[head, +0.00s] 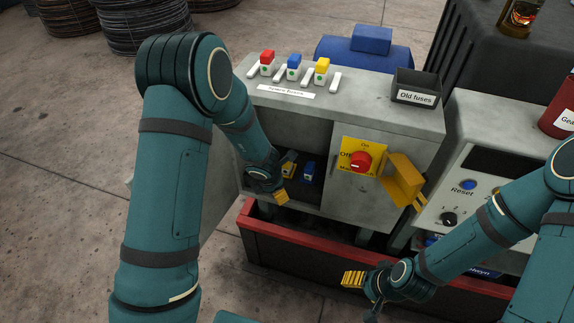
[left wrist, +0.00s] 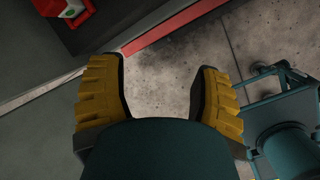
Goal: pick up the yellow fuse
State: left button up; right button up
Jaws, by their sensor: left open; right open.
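One yellow fuse (head: 322,66) stands on top of the grey cabinet (head: 345,100), right of a red fuse (head: 267,58) and a blue fuse (head: 293,62). My right gripper (head: 355,279) is open and empty, low over the red-rimmed bin.
The red-rimmed bin (head: 330,253) lies below the cabinet. A red rotary switch (head: 360,161) and a yellow bracket (head: 402,181) are on the cabinet front. A dark "Old fuses" box (head: 415,88) stands on top at right. A red object (left wrist: 64,10) shows in the left wrist view.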

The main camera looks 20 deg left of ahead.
aim_at(288, 162)
pick_arm(q)
jog(key=w+r+n+t, duration=0.2)
jog(key=w+r+n, duration=0.4)
jog(key=w+n, duration=0.15)
jog(key=x, duration=0.8)
jog(key=shift+w+a+r, duration=0.1)
jog(key=shift+w+a, duration=0.1)
jog(key=shift+w, duration=0.25)
jog(key=shift+w+r+p+x, duration=0.1)
jog(key=shift+w+p+x, duration=0.1)
jog(key=shift+x, duration=1.1)
jog(key=shift+w+r+p+x, duration=0.1)
jog(key=shift+w+x, duration=0.1)
jog(key=shift+x, duration=1.1)
jog(key=shift+d, duration=0.15)
grip_shut()
